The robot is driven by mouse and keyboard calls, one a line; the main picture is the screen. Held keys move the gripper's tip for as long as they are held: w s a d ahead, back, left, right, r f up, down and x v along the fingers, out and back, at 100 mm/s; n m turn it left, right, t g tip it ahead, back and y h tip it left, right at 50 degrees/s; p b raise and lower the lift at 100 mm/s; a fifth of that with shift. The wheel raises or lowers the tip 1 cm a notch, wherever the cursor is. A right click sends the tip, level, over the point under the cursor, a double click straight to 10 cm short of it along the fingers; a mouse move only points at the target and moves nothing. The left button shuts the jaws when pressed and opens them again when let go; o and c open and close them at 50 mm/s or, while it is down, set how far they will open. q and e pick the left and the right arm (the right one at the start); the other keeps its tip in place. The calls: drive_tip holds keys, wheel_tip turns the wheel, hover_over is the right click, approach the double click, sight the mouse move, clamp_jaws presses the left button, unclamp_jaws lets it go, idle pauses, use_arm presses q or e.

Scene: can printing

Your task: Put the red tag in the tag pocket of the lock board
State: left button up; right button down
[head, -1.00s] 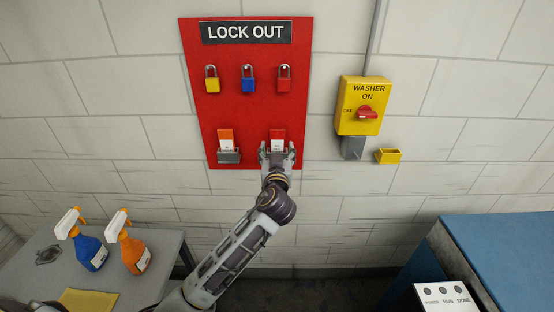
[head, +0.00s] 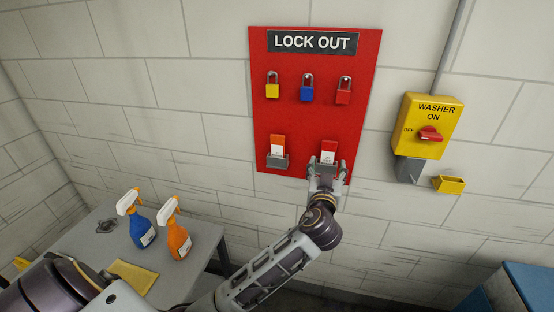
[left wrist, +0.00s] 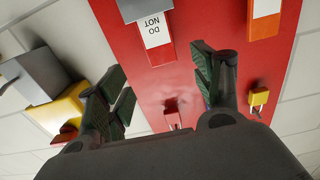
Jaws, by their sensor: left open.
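The red tag (head: 328,150) with a white label stands upright at the lower right of the red lock board (head: 311,120). In the left wrist view the tag's label (left wrist: 154,31) reads "DO NOT", and its lower end meets a grey tag pocket (left wrist: 143,8); the tag appears seated there. My left gripper (head: 327,170) is open just in front of and below the tag. In the left wrist view its fingers (left wrist: 160,65) are spread wide with nothing between them, apart from the tag. In the head view the gripper hides most of that pocket. My right gripper is out of view.
An orange tag (head: 278,144) sits in the left pocket (head: 277,161). Yellow, blue and red padlocks hang above. The yellow washer switch (head: 426,126) and a small yellow holder (head: 449,184) are right of the board. Blue (head: 142,228) and orange (head: 178,240) spray bottles stand on a grey table.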

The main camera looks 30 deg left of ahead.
use_arm(q)
wheel_tip(320, 180, down, 26)
drive_tip(key=w+m+g+h, duration=0.2)
drive_tip(key=m+g, duration=0.2)
drive_tip(key=s+a+f+m+g+h, duration=0.15)
drive_tip(key=s+f, duration=0.25)
drive_tip(key=f, duration=0.5)
drive_tip(key=s+a+f+g, duration=0.1)
drive_tip(key=s+f+g, duration=0.15)
drive_tip(key=f, duration=0.65)
drive_tip(key=s+a+f+g, duration=0.1)
drive_tip(key=s+f, duration=0.4)
drive_tip(key=f, duration=0.4)
drive_tip(key=s+a+f+g+h, duration=0.15)
drive_tip(key=s+f+g, duration=0.25)
drive_tip(key=s+f, duration=1.3)
drive_tip(key=s+a+f+g, duration=0.1)
drive_tip(key=s+f, duration=0.2)
drive_tip(key=s, duration=0.6)
drive_tip(key=s+a+f+g, duration=0.1)
drive_tip(key=s+f, duration=0.2)
drive_tip(key=s, duration=0.7)
drive_tip(key=s+a+f+g, duration=0.1)
drive_tip(key=s+f, duration=0.3)
drive_tip(key=s, duration=0.5)
drive_tip(key=shift+s+a, duration=0.15)
drive_tip(key=shift+a, duration=0.1)
